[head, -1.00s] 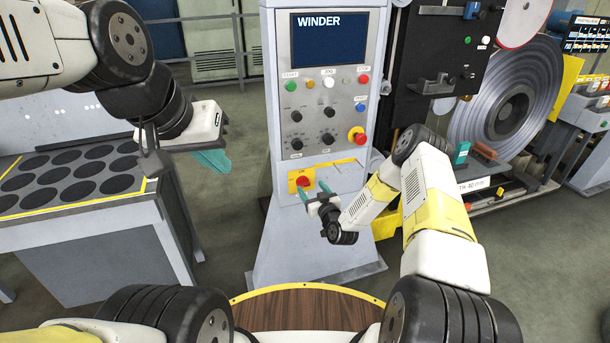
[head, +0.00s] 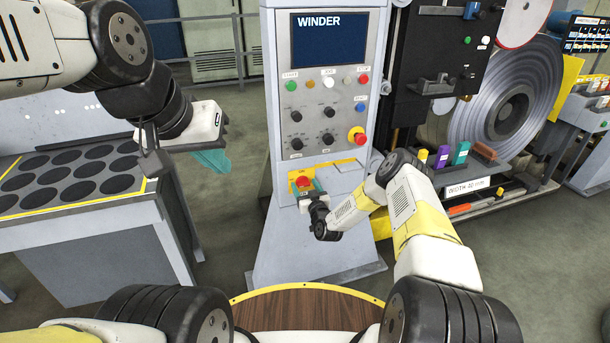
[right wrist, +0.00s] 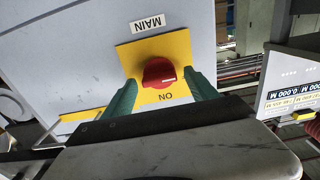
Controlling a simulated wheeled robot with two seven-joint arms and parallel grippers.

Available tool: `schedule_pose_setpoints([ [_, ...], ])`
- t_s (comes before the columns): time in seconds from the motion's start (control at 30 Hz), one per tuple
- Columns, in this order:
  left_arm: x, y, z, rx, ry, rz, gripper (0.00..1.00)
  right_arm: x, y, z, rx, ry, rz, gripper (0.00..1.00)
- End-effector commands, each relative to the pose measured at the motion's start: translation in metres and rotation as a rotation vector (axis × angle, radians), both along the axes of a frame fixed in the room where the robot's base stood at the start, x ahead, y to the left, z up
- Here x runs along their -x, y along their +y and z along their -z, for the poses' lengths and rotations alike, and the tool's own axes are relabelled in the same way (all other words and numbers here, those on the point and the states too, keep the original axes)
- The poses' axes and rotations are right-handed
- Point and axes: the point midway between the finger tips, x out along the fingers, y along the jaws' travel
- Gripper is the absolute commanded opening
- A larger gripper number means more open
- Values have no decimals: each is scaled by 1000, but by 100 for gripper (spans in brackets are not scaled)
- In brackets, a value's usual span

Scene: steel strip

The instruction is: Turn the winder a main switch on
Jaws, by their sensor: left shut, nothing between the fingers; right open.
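The winder main switch is a red rotary knob (head: 303,183) on a yellow plate (head: 293,186), low on the grey winder cabinet. In the right wrist view the red knob (right wrist: 158,72) sits on its yellow plate (right wrist: 150,50) beside a MAIN label, and the word ON shows near it. My right gripper (head: 306,191) is open at the switch. Its two green fingers (right wrist: 163,90) stand on either side of the knob; I cannot tell whether they touch it. My left gripper (head: 212,160) is shut and empty, well away at the left.
The winder panel (head: 328,100) carries a screen, several buttons and knobs, and a red emergency button (head: 359,139) above right of the switch. A grey table (head: 80,210) with black discs stands left. A steel coil (head: 510,105) is at right.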

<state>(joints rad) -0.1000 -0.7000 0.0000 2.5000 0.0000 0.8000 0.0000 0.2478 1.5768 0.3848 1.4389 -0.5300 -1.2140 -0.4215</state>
Motion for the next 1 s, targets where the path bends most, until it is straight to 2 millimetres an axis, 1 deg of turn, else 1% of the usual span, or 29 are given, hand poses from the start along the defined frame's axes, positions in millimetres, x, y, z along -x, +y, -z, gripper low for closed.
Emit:
schedule_pose_setpoints([
  [0.13,0,0,0,0,0,0,0,0,0,0,0,0,0,67],
  [0.27,0,0,0,0,0,0,0,0,0,0,0,0,0,42],
  [0.3,0,0,0,0,0,0,0,0,0,0,0,0,0,34],
  [0.37,0,0,0,0,0,0,0,0,0,0,0,0,0,22],
  [0.4,0,0,0,0,0,0,0,0,0,0,0,0,0,14],
  [0.43,0,0,0,0,0,0,0,0,0,0,0,0,0,8],
  [0.47,0,0,0,0,0,0,0,0,0,0,0,0,0,5],
  [0.77,0,0,0,0,0,0,0,0,-1,0,-41,12,0,5],
  [1.0,0,0,0,0,0,0,0,0,-1,-1,-177,55,1,5],
])
